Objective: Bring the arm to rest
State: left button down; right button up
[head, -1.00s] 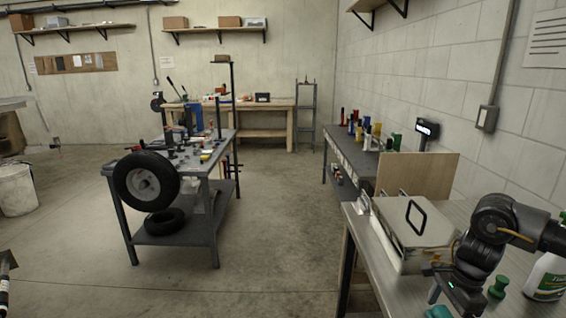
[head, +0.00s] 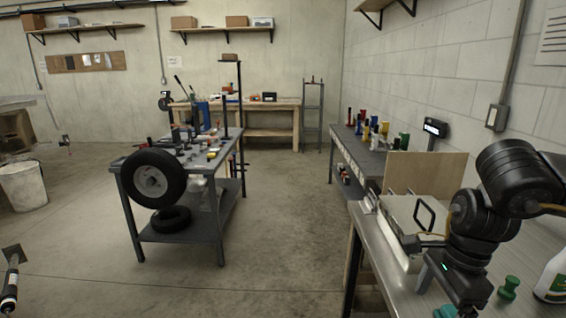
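My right arm comes in from the right edge, folded and black. Its gripper (head: 456,282) points down over the grey bench at the lower right, in front of a silver metal case (head: 400,222) with a black handle. The fingertips are dark and partly hidden by the wrist, so I cannot tell whether they are apart or hold anything.
The grey bench (head: 400,300) also holds green knobs (head: 508,288) and a white bottle (head: 553,278) close to the arm. A trolley with a tyre (head: 153,178) stands left of centre. The concrete floor (head: 285,215) between trolley and benches is clear.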

jog(key=shift+w+a+f+n+g+p, duration=0.15)
jog(key=shift+a+f+n+p, duration=0.1)
jog(key=shift+a+n+p, duration=0.9)
jog(key=shift+w+a+f+n+g+p, duration=0.1)
jog(key=shift+a+f+n+p, duration=0.4)
jog(key=shift+n+p, duration=1.15)
jog(key=shift+w+a+f+n+g+p, duration=0.15)
jog(key=shift+a+n+p, duration=0.95)
jog(key=shift+p, duration=0.55)
jog(key=shift+r, duration=0.1)
